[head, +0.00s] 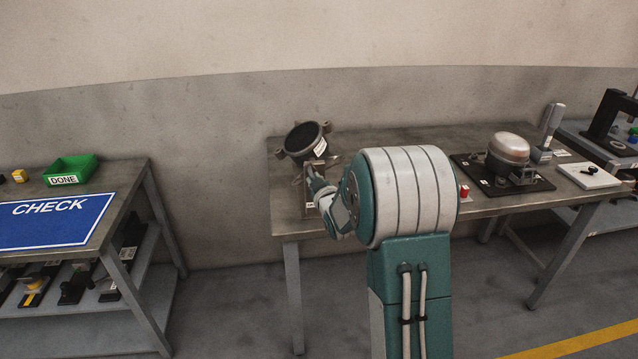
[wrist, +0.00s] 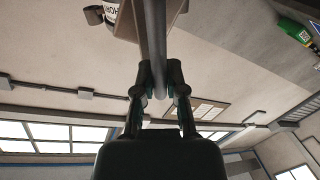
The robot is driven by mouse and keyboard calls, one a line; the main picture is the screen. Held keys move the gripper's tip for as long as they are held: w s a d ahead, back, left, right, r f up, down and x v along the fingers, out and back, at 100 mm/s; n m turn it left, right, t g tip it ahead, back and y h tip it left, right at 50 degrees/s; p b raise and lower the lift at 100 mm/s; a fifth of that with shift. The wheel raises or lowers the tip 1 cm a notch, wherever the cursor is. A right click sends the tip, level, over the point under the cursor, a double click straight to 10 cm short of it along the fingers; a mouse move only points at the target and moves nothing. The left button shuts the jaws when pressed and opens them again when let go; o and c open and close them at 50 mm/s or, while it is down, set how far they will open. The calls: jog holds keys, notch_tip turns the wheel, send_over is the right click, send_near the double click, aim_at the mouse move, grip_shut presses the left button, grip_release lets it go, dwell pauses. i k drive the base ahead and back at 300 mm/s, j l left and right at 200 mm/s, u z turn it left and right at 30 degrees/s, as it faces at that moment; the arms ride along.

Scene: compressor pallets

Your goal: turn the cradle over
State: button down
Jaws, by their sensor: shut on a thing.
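The cradle (head: 303,138) is a dark round dish with tabs on its rim and a white label. It sits tilted above a brownish stand (head: 312,204) at the left end of the middle table. My gripper (head: 316,178) is at the front of the stand, just below the dish, partly hidden by my wrist. In the wrist view my gripper (wrist: 159,82) is shut around a straight grey bar (wrist: 153,28), apparently the cradle's handle. A labelled white part (wrist: 114,14) shows beside the bar. The bar's joint with the dish is hidden.
The middle table (head: 400,139) also bears a round metal compressor (head: 510,148) on a black mat, a red item (head: 464,191) and a white board (head: 588,176). The left table has a green DONE bin (head: 70,168) and a blue CHECK mat (head: 52,222). A wall stands behind.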

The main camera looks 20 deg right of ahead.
aim_at(308, 141)
jog(key=j, duration=2)
